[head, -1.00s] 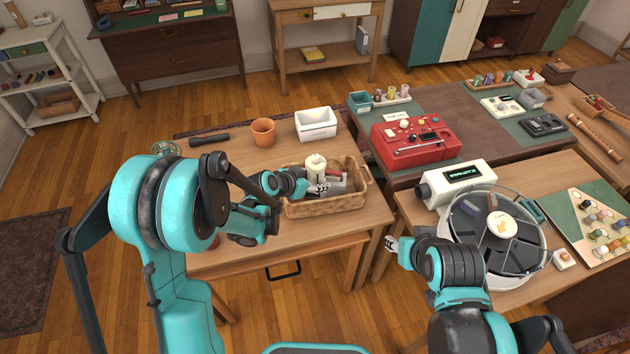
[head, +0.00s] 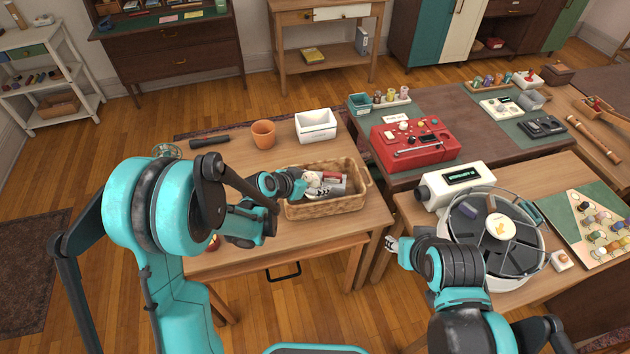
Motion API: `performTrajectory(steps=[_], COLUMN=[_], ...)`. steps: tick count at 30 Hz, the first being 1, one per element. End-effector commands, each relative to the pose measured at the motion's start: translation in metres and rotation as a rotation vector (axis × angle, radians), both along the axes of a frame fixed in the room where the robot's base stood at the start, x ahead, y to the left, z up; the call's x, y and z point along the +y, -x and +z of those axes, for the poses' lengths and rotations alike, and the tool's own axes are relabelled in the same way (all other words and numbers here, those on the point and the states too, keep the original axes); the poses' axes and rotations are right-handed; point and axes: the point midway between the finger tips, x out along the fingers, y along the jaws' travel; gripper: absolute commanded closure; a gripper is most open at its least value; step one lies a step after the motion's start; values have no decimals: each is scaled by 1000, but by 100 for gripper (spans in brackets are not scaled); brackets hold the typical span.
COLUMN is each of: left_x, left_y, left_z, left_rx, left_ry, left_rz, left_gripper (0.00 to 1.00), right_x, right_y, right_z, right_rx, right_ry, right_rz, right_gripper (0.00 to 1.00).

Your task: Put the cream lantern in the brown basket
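The brown basket (head: 326,206) is a woven tray with raised sides on the left wooden table. A cream, rounded thing, seemingly the cream lantern (head: 312,180), is low in the left part of the basket, partly hidden. It looks tilted rather than upright. My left gripper (head: 304,188) reaches over the basket's left rim, right beside the lantern. Its fingers are too small and covered to tell whether they still grip it. My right gripper (head: 391,244) is in front of the gap between the tables, away from the basket, and holds nothing that I can see.
Grey and red items (head: 331,179) share the basket. A white device (head: 456,184) and a round divided tray (head: 495,238) occupy the right table.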

Motion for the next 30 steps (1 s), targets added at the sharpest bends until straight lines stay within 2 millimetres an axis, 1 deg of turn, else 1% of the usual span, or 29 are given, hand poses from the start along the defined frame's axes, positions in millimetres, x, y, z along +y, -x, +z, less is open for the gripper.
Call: performTrajectory(steps=[1, 3, 10, 15, 22, 25, 28, 30], left_x=[8, 16, 40, 51, 55, 58, 66, 74], left_y=[8, 19, 50, 63, 70, 79, 98, 117], left_z=[11, 22, 53, 65, 71, 81, 98, 111], left_rx=[2, 1, 1, 1, 7, 36, 87, 128], left_ry=[0, 0, 0, -1, -3, -10, -22, -35], left_rz=[5, 4, 3, 1, 8, 40, 107, 170], left_gripper=[29, 29, 29, 29, 29, 29, 29, 29], right_x=[0, 0, 0, 0, 0, 0, 0, 0], right_y=[0, 0, 0, 0, 0, 0, 0, 0], right_z=[7, 13, 29, 35, 35, 35, 35, 35], right_rx=[0, 0, 0, 0, 0, 0, 0, 0], right_ry=[0, 0, 0, 0, 0, 0, 0, 0], right_rz=[0, 0, 0, 0, 0, 0, 0, 0], right_gripper=[60, 60, 60, 60, 60, 60, 60, 60])
